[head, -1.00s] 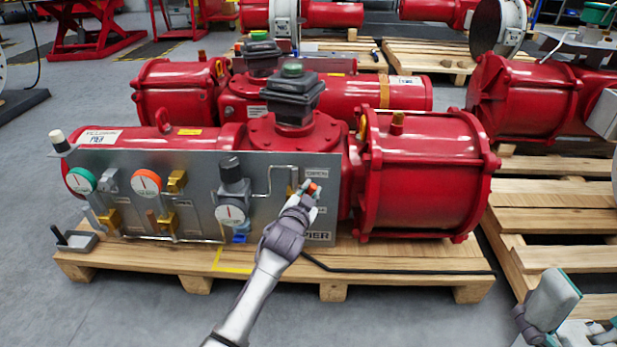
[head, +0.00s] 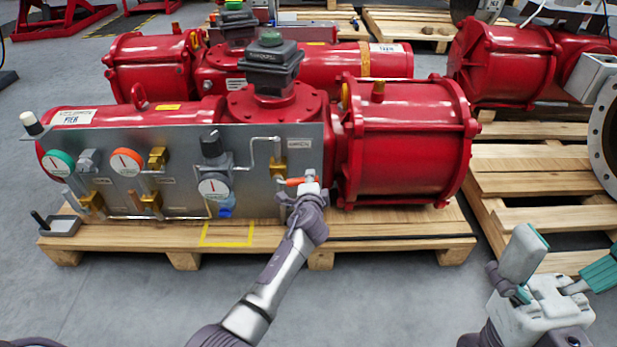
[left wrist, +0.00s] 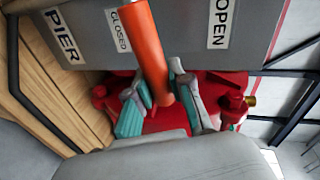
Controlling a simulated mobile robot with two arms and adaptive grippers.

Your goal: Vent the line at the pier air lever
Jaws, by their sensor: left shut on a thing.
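The orange air lever (head: 292,181) sits at the right end of the grey panel (head: 262,205), below a brass valve (head: 279,166). It lies roughly level in the head view. My left gripper (head: 309,187) is shut on the lever near its outer end and hides part of it. In the left wrist view the orange lever (left wrist: 148,45) runs down between the two fingers of the left gripper (left wrist: 163,95). The panel there carries PIER (left wrist: 62,37), CLOSED (left wrist: 119,30) and OPEN (left wrist: 222,24) labels. My right gripper (head: 560,265) is open and empty at the lower right.
The red actuator (head: 405,150) with the panel stands on a wooden pallet (head: 400,222). Gauges (head: 126,162) and a blue-bottomed regulator (head: 213,165) are left of the lever. Another pallet (head: 540,185) lies at the right. The floor in front is clear.

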